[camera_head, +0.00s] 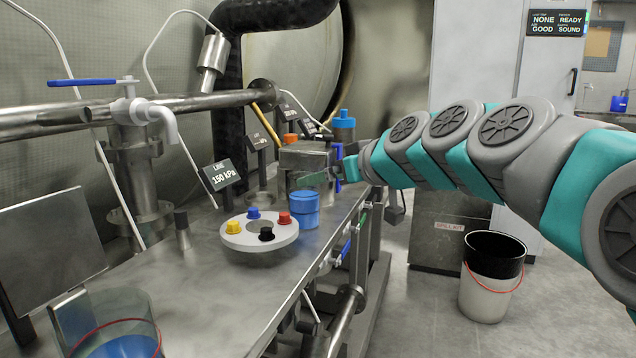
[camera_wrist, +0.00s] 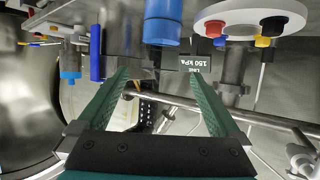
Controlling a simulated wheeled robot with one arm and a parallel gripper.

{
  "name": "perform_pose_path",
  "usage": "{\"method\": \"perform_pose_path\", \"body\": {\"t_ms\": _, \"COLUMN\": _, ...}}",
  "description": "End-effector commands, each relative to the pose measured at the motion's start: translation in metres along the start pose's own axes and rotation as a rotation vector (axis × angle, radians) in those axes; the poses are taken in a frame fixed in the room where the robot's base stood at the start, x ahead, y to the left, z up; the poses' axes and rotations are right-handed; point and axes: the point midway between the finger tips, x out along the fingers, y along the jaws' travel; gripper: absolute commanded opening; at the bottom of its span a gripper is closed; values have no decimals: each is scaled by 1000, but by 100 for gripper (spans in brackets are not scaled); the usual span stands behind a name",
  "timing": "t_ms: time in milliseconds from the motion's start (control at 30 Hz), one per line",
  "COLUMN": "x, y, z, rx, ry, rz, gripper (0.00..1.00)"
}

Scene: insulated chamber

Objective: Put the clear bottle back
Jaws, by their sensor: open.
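My gripper (camera_head: 328,178) is open, with nothing between its green fingers in the wrist view (camera_wrist: 160,90). A blue-capped bottle (camera_head: 344,130) stands at the far end of the metal bench, behind my gripper; a blue bottle-like thing also shows at the left of the wrist view (camera_wrist: 70,66). A blue lidded jar (camera_head: 304,212) stands on the bench beside the white disc, nearer than my gripper; it shows beyond the fingertips in the wrist view (camera_wrist: 162,24). I cannot tell for certain which one is the clear bottle.
The white disc (camera_head: 244,236) carries yellow, blue, red and black knobs. A clear vessel with blue liquid (camera_head: 122,344) stands at the near left. A sign reading 150 kPa (camera_head: 222,175), pipes and a valve line the bench. A bucket (camera_head: 488,290) stands on the floor.

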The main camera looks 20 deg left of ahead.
Motion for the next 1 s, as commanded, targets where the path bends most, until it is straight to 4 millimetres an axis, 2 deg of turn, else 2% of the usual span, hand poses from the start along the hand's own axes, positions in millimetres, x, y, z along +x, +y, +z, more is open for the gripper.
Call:
{"method": "perform_pose_path", "body": {"t_ms": 333, "x": -5, "y": 0, "z": 1, "rx": 1, "ry": -2, "rz": 0, "gripper": 100}}
{"method": "perform_pose_path", "body": {"t_ms": 467, "x": -11, "y": -2, "z": 23, "rx": 22, "ry": -54, "rz": 0, "gripper": 100}}
{"method": "perform_pose_path", "body": {"t_ms": 567, "x": -25, "y": -6, "z": 69, "rx": 76, "ry": -162, "rz": 7, "gripper": 100}}
{"method": "perform_pose_path", "body": {"t_ms": 667, "x": -50, "y": -13, "z": 139, "rx": 163, "ry": -326, "rz": 30, "gripper": 100}}
{"method": "perform_pose_path", "body": {"t_ms": 700, "x": -64, "y": -16, "z": 170, "rx": 204, "ry": -397, "rz": 46, "gripper": 100}}
{"method": "perform_pose_path", "body": {"t_ms": 767, "x": -87, "y": -21, "z": 218, "rx": 273, "ry": -510, "rz": 77, "gripper": 100}}
{"method": "perform_pose_path", "body": {"t_ms": 800, "x": -105, "y": -25, "z": 249, "rx": 323, "ry": -585, "rz": 103, "gripper": 100}}
{"method": "perform_pose_path", "body": {"t_ms": 867, "x": -134, "y": -32, "z": 296, "rx": 401, "ry": -697, "rz": 149, "gripper": 100}}
{"method": "perform_pose_path", "body": {"t_ms": 900, "x": -155, "y": -38, "z": 327, "rx": 456, "ry": -774, "rz": 182, "gripper": 100}}
{"method": "perform_pose_path", "body": {"t_ms": 1000, "x": -208, "y": -55, "z": 393, "rx": 588, "ry": -942, "rz": 272, "gripper": 100}}
